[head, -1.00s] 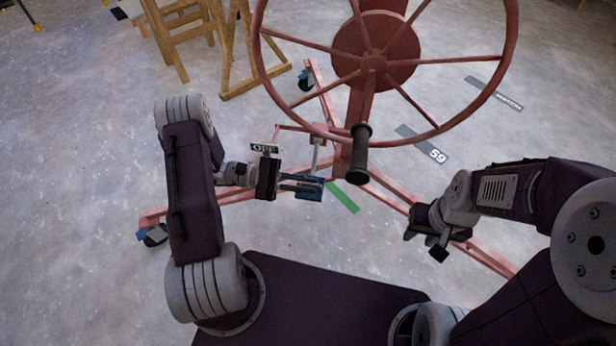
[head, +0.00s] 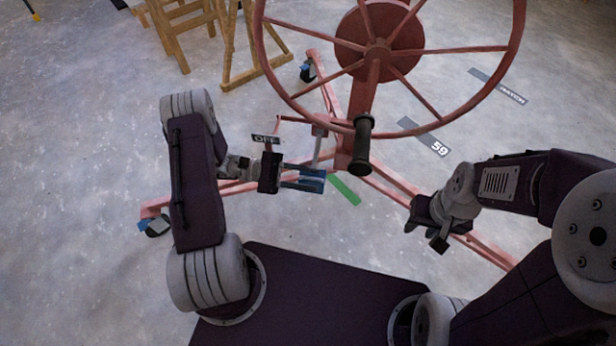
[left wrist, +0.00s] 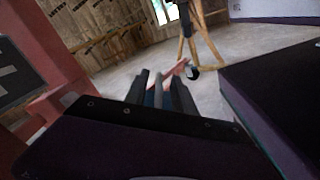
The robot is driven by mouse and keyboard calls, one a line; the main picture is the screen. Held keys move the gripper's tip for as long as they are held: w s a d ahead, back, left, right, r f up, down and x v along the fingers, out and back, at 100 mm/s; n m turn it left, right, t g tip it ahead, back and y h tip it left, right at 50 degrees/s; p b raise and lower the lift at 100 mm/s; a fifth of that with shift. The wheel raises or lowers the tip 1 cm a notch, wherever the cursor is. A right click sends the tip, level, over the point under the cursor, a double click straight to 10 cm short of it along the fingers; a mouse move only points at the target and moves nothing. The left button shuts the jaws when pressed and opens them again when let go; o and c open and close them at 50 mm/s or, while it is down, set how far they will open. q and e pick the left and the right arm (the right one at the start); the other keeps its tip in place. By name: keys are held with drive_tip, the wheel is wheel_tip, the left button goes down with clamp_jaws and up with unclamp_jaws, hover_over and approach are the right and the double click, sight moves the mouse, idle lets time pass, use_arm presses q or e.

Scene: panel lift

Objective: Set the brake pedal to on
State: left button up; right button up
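The brake pedal (head: 315,184) is a blue pad at the lower end of a grey lever on the red lift's frame, just left of its mast. My right gripper (head: 426,238) is open and empty, low on the right, near a red leg.
The lift's large red handwheel (head: 378,50) with a black handle (head: 361,145) stands above and right of the pedal. Red legs (head: 390,180) on casters spread over the floor. A green strip (head: 343,189) lies beside the mast. Wooden trestles (head: 235,50) stand behind.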

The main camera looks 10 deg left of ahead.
use_arm(q)
drive_tip(key=shift+a+r, duration=0.1)
drive_tip(key=a+p, duration=0.3)
drive_tip(key=a, duration=0.5)
drive_tip(key=shift+s+a+p, duration=0.3)
drive_tip(key=shift+a+p, duration=0.1)
